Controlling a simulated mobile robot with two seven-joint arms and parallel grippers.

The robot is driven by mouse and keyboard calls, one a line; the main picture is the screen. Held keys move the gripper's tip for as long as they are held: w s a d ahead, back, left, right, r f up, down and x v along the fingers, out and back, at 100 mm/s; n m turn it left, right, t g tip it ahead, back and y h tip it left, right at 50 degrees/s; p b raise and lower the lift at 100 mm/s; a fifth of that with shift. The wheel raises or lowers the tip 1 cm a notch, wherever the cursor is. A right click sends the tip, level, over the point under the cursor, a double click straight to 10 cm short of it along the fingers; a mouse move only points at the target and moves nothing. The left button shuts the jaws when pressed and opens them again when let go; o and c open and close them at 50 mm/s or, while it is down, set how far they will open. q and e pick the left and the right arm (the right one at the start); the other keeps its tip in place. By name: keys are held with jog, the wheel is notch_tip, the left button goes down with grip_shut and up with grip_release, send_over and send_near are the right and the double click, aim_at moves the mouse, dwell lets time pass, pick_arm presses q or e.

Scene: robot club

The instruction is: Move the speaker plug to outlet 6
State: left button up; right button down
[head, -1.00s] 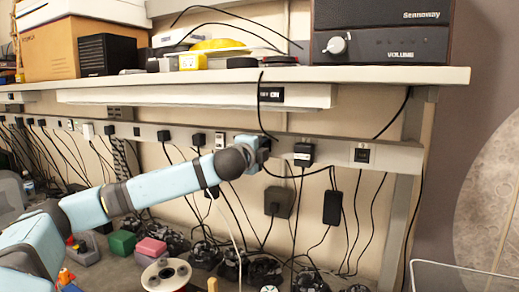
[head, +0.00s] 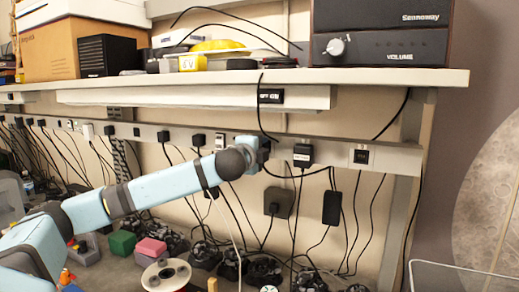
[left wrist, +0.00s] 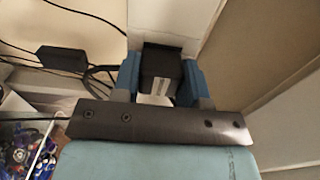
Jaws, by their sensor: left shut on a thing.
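My left gripper (head: 263,151) is at the pale outlet strip (head: 230,143) under the shelf. In the left wrist view its two blue fingers (left wrist: 161,78) are shut on a black plug (left wrist: 160,70) with a white label. The plug is against the pale strip; I cannot tell whether it is seated. Dark cords run off to its left in that view. In the head view the gripper mostly hides this plug. To the right, another black plug (head: 303,155) with a label sits in the strip. Farther right is a black outlet (head: 361,156) with nothing plugged in. My right gripper is not in view.
A black Sennoway speaker unit (head: 382,35) stands on the shelf (head: 400,77) above. Black adapters (head: 332,207) and many cords hang below the strip. Several other plugs fill its left part. A post (head: 405,215) stands at the strip's right end.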

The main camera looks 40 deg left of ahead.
pick_arm(q)
jog(key=o, duration=1)
jog(key=shift+w+f, duration=0.1)
jog(key=shift+c, duration=0.2)
jog(key=shift+s+d, duration=0.1)
jog(key=shift+s, duration=0.3)
jog(key=b+v, duration=0.4)
jog(key=v, duration=0.9)
